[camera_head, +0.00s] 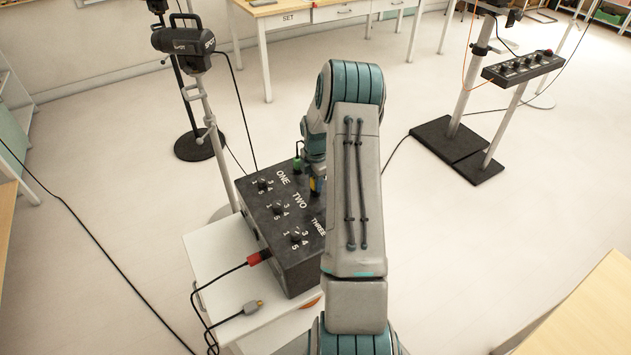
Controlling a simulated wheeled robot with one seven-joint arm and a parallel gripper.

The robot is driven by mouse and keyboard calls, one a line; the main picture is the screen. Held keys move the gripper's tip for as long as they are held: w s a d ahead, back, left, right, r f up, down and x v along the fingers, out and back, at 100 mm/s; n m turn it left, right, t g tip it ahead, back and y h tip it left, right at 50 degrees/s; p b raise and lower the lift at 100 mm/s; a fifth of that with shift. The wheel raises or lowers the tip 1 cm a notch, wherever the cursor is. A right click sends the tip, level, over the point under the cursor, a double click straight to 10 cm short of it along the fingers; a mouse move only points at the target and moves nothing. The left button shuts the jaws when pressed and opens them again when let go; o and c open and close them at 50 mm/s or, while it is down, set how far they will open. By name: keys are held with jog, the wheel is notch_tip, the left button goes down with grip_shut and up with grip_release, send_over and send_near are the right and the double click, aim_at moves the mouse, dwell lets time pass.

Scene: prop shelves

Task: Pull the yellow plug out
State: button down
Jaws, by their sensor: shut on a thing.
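A black control box (262,222) with dials and the labels ONE, TWO and THREE stands on a white stand. The yellow plug (313,186) shows as a small patch at the far right part of the box, beside the word TWO. My gripper (316,178) is right at it, shut on it, mostly hidden behind my arm. I cannot tell how far the plug sits in its socket. A green plug (297,163) stands at the box's far end near ONE. A red plug (259,257) with a black cable is in the near left side.
A loose plug (253,307) on a black cable lies on the white stand (220,262). A spotlight (187,42) on a pole stands at back left. A panel (522,68) on a black-based stand is at right. Cables cross the floor; open floor lies right.

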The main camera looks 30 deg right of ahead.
jog(key=shift+r, duration=0.1)
jog(key=shift+r, duration=0.45)
dwell(0.5)
jog(key=shift+r+p, duration=0.9)
jog(key=shift+r, duration=0.4)
jog(key=shift+r+p, duration=1.05)
jog(key=shift+r, duration=0.95)
jog(key=shift+a, duration=0.1)
